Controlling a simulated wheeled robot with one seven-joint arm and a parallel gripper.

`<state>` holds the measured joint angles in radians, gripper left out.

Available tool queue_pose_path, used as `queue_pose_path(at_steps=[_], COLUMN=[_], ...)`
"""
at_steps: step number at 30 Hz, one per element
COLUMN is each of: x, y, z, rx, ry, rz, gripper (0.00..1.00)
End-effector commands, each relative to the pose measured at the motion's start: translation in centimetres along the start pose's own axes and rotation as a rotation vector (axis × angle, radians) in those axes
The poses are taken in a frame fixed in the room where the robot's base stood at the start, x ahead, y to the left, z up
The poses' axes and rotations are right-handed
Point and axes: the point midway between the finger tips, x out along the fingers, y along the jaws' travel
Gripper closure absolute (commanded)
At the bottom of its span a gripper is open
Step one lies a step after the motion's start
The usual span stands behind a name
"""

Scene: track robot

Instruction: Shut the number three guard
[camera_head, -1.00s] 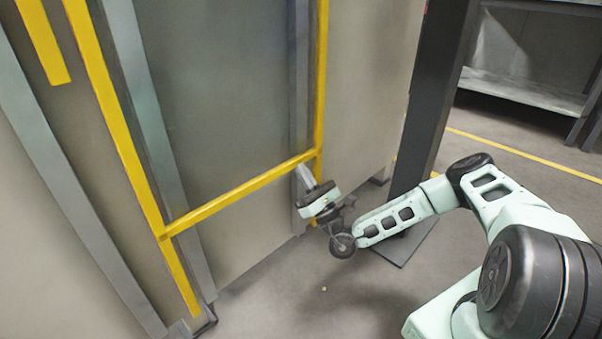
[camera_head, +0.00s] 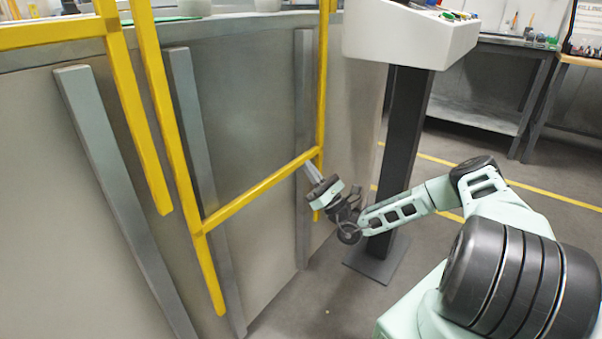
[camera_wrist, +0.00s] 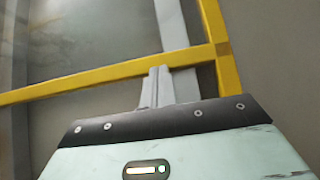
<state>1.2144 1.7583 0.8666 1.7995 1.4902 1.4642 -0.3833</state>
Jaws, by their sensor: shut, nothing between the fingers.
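A yellow guard frame (camera_head: 259,189) stands in front of a grey panel, with two uprights joined by a slanting crossbar. No number shows on it, so I cannot tell whether it is number three. My gripper (camera_head: 309,166) is shut and empty, its fingertips at the right end of the crossbar, near the right upright. In the wrist view the fingers (camera_wrist: 157,75) reach up to the crossbar (camera_wrist: 95,76) just left of its joint with the upright (camera_wrist: 222,50). I cannot tell whether they touch it.
Another yellow frame (camera_head: 125,85) stands at the left, close to the first. A control box (camera_head: 415,32) on a dark post (camera_head: 405,140) stands right of the guard, behind my arm. A bench (camera_head: 480,110) is at the back right. Open floor lies below my gripper.

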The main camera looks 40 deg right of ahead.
Motion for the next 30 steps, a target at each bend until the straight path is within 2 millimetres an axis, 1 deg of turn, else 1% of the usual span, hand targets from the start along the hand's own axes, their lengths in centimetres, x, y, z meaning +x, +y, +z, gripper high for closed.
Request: queue_pose_path(at_steps=[1, 17, 30], x=[2.0, 11.3, 19.4], y=[-0.2, -0.3, -0.3], z=[2.0, 11.4, 19.4], rx=[-0.001, 0.001, 0.000], ry=[-0.003, -0.002, -0.002], rz=[0.000, 0.000, 0.001], gripper=[1.00, 1.00, 1.00])
